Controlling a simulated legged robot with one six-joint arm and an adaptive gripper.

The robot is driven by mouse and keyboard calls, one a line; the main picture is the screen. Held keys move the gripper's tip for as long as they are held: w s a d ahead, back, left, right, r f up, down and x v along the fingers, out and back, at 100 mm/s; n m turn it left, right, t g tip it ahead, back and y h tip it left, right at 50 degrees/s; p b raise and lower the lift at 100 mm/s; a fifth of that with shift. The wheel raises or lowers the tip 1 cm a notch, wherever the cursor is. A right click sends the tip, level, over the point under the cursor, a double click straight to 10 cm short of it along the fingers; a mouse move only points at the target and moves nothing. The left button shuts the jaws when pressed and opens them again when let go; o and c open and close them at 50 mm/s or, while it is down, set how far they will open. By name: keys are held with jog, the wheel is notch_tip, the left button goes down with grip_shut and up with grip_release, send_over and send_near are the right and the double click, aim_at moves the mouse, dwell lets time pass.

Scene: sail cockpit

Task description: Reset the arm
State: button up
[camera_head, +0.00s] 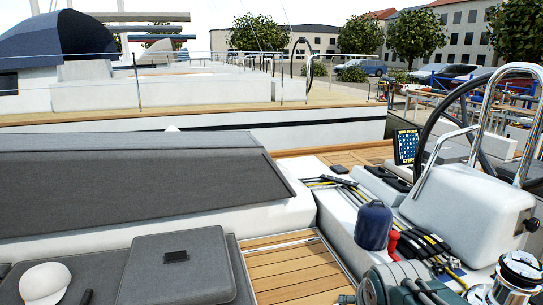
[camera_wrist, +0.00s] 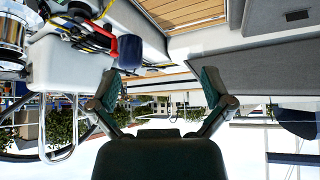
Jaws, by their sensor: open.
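My gripper (camera_wrist: 160,88) is open in the wrist view, its two fingers spread wide with nothing between them. The wrist picture is upside down, with the sky at the bottom. In the head view a dark grey-green part of my arm (camera_head: 395,285) shows at the bottom edge, right of centre; the fingers cannot be made out clearly there. A dark blue rounded object (camera_head: 373,226) stands on the white cockpit ledge just beyond it. It also shows in the wrist view (camera_wrist: 131,50), above the left finger and apart from it.
A steering wheel (camera_head: 440,125), white pedestal (camera_head: 460,210), steel rails and a chrome winch (camera_head: 518,272) crowd the right. A red handle (camera_head: 392,246) and ropes lie on the ledge. Grey cushions (camera_head: 180,268) with a white cap (camera_head: 45,283) are at left. The wooden sole (camera_head: 290,270) is clear.

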jog(key=s+a+n+g, duration=0.1)
jog(key=s+a, duration=0.1)
jog(key=s, duration=1.1)
jog(key=shift+r+n+g+y, duration=0.2)
jog(key=shift+n+g+y, duration=0.1)
jog(key=shift+y, duration=0.1)
